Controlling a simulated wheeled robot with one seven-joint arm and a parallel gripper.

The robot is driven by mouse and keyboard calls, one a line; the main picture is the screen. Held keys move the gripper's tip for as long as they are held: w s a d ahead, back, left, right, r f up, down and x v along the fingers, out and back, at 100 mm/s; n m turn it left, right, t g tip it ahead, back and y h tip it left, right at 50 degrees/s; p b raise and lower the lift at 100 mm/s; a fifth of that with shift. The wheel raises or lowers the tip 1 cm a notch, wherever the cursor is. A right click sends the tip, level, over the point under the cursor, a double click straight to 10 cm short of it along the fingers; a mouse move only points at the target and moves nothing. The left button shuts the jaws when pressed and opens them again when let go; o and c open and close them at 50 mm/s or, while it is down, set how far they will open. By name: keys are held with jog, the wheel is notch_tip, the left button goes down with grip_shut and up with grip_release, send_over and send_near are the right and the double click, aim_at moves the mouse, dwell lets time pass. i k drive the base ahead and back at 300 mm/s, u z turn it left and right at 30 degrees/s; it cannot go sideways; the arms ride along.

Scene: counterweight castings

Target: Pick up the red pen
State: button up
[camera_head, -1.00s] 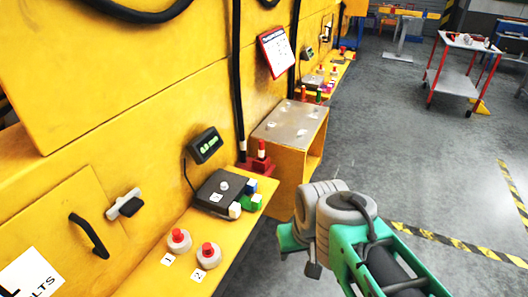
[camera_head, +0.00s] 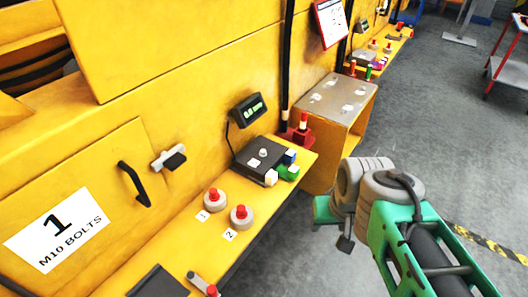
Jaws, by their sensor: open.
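I cannot tell for sure which thing is the red pen. A small upright red cylinder (camera_head: 352,68) stands beside a green one (camera_head: 369,73) past the far end of the metal-topped box. A red-and-white upright piece (camera_head: 303,123) stands in a red block on the yellow ledge. A grey bar with a red end (camera_head: 205,285) lies at the bottom edge, partly cut off. My gripper (camera_head: 344,240) hangs at the end of my green and grey arm, off the ledge's right side. It is open, with its fingers mostly hidden by the wrist, and touches none of these.
On the yellow ledge (camera_head: 262,215) stand two red-topped round pieces (camera_head: 215,200) (camera_head: 241,216), labelled 1 and 2, a black scale (camera_head: 255,160) and coloured cubes (camera_head: 285,170). The yellow box (camera_head: 335,150) stands beyond.

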aim_at(304, 114)
jog(key=u, duration=5.05)
jog(key=k, duration=2.7)
jog(key=z, duration=0.5)
